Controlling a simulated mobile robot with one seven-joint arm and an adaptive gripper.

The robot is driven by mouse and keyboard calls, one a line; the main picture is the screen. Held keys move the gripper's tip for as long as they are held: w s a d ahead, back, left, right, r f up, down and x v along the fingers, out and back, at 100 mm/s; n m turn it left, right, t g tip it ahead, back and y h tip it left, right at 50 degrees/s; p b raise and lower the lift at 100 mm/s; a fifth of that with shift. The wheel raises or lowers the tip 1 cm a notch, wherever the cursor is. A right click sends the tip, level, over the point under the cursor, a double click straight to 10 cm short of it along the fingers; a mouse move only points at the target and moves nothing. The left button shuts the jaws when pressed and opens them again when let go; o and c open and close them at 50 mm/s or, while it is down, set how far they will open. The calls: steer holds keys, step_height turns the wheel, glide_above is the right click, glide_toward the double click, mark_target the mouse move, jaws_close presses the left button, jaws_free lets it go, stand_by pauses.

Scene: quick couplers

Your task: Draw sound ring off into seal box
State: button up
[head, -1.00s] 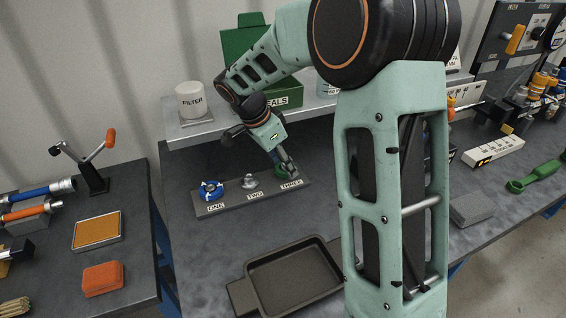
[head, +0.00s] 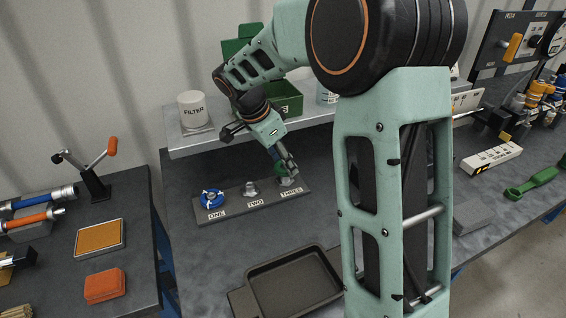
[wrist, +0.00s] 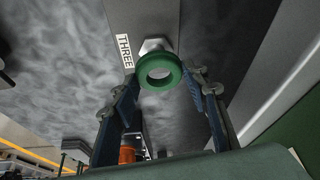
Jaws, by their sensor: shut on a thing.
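My gripper (wrist: 163,82) is shut on a green ring (wrist: 158,70). In the wrist view the ring sits between the fingertips, with the pale hex fitting of post THREE (wrist: 152,46) showing behind it. In the head view my gripper (head: 284,171) holds the ring (head: 279,168) just above the silver fitting at THREE, partly hidden by the fingers; it looks clear of the fitting. A blue ring (head: 211,198) sits at ONE. A bare silver fitting (head: 250,188) stands at TWO. The green seal box (head: 288,104), lid raised, stands on the shelf behind, partly behind my arm.
The grey shelf (head: 190,146) runs above the back of the bench, with a white FILTER pot (head: 192,108) at its left. A dark empty tray (head: 262,271) lies in front of the post strip (head: 232,207). My arm hides part of the bench on the right.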

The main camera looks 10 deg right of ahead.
steer(key=shift+r, duration=0.2)
steer(key=shift+r+p, duration=0.9)
steer(key=shift+r, duration=1.05)
